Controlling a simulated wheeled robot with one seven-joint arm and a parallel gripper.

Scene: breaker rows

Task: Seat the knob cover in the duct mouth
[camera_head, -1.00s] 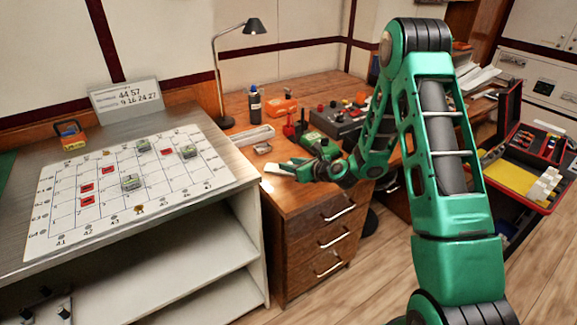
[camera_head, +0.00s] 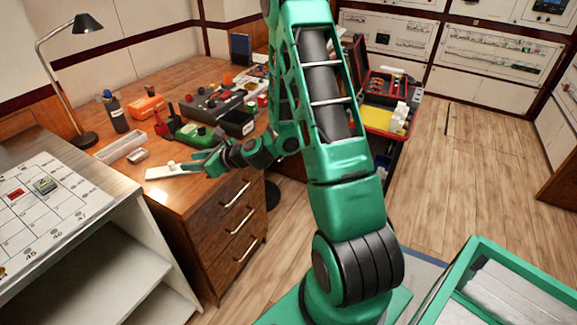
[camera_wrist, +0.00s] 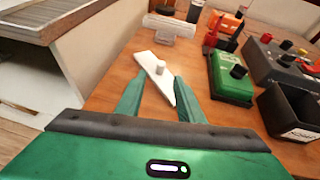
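The knob cover (camera_head: 178,171), a flat white plate with a small round knob, lies on the wooden desk near its front edge. In the wrist view the knob cover (camera_wrist: 148,61) runs obliquely, its near end between my fingers and its knob just beyond the fingertips. My gripper (camera_wrist: 160,82) has its green fingers apart, with bare desk visible between them. In the head view my gripper (camera_head: 205,163) is low over the desk, just right of the cover. I cannot identify the duct mouth for sure; a pale open-topped trough (camera_head: 121,147) stands behind the cover.
A green box with a black knob (camera_wrist: 231,77), a black bin (camera_wrist: 291,110), an orange case (camera_head: 147,106) and a grey control box (camera_head: 213,102) crowd the desk behind and right. The left workbench holds a gridded board (camera_head: 45,205).

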